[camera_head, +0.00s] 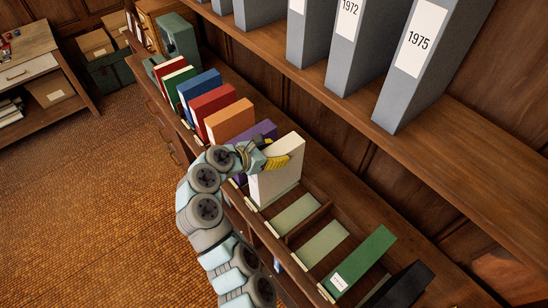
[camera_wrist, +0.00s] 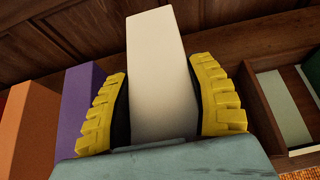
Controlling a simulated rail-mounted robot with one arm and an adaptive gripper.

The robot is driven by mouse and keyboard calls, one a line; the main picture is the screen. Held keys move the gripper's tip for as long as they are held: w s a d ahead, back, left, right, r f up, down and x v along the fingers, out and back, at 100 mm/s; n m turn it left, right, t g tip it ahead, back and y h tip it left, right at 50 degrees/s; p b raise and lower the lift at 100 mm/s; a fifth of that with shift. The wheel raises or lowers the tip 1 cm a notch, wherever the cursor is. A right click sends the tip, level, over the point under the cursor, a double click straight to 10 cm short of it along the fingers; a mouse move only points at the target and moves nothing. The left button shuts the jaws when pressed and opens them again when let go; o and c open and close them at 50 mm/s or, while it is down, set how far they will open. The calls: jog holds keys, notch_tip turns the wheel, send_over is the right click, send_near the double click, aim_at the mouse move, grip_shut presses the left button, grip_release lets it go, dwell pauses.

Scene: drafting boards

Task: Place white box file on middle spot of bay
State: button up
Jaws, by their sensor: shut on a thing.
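The white box file (camera_head: 276,182) stands upright in the row on the lower shelf, just right of the purple box file (camera_head: 262,133). My gripper (camera_head: 283,153), with yellow ribbed fingers, is shut on its upper part. In the wrist view, the white box file (camera_wrist: 162,75) sits between both fingers of my gripper (camera_wrist: 163,105). Whether its base touches the shelf is unclear. To its right are two empty pale green spots, one nearer (camera_head: 296,213) and one farther right (camera_head: 323,243), with a thin wooden divider between them.
Orange (camera_head: 230,120), red, blue and green box files stand to the left. A green box file (camera_head: 362,262) and a black one (camera_head: 398,288) stand to the right. Grey files (camera_head: 408,65) line the shelf above, overhanging behind.

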jog(key=shift+w+a+f, duration=0.15)
jog(key=shift+w+f, duration=0.7)
jog(key=shift+f, duration=0.1)
jog(key=shift+w+f, duration=0.15)
jog(key=shift+w+a+f+p, duration=0.1)
jog(key=shift+f+p, duration=0.25)
jog(key=shift+f, duration=1.35)
jog(key=o, duration=1.2)
jog(key=shift+f, duration=0.1)
jog(key=b+v, duration=0.1)
jog(key=v, duration=1.1)
